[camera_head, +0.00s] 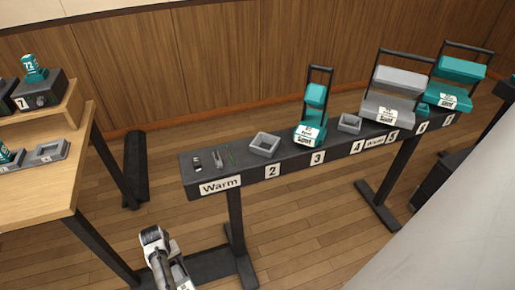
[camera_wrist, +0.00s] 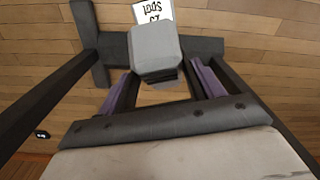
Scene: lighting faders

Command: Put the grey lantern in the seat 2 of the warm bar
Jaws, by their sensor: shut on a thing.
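My gripper (camera_wrist: 161,76) is shut on a grey lantern (camera_wrist: 155,52), whose pale body shows between the purple finger pads in the wrist view. Its white label, reading "Spot", is at the top edge. The lantern's lower parts are hidden. The head view does not clearly show the gripper or this lantern. The warm bar (camera_head: 219,186) is a long dark rail on legs with a "Warm" label at its left end. Seat 2 (camera_head: 265,144) is a grey, empty square tray above the label 2.
A teal lantern (camera_head: 310,132) stands by label 3, with an empty tray (camera_head: 350,123) right of it. A wide grey lantern (camera_head: 387,108) and a wide teal one (camera_head: 459,70) stand further right. Small clips (camera_head: 217,159) sit left of seat 2. A wooden table (camera_head: 50,190) is at left.

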